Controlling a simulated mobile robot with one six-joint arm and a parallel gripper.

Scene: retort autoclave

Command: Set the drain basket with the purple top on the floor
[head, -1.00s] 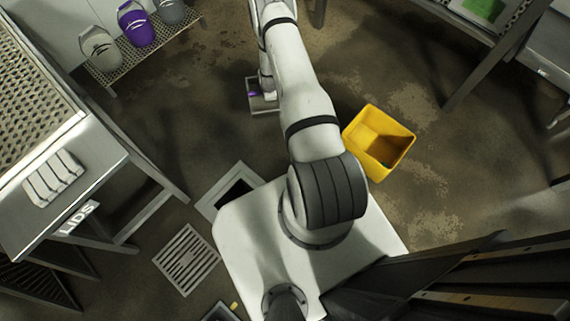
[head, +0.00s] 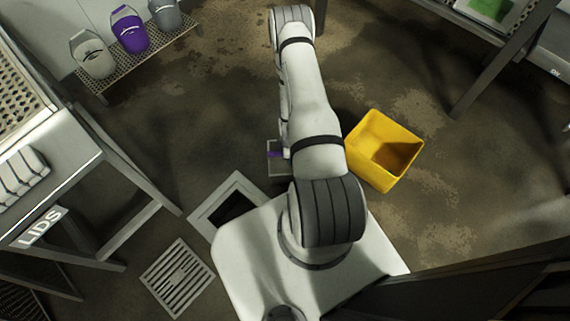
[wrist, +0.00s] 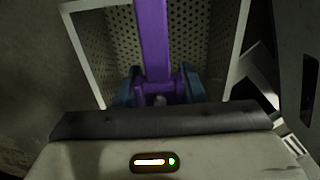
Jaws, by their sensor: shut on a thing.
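The drain basket (wrist: 82,45) is a pale, perforated, open box with a purple top bar (wrist: 152,40) across it. In the wrist view my gripper (wrist: 160,88) is shut on the purple bar, with a blue finger on each side. In the head view part of the basket (head: 275,168) and a bit of purple show just left of my arm, which hides the rest and my gripper. I cannot tell whether its underside touches the floor (head: 420,230).
A square framed drain opening (head: 235,207) lies left of the basket, near my base. A yellow bin (head: 384,150) stands right of my arm. A low rack (head: 150,62) holds several coloured containers. Open floor lies beyond the basket.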

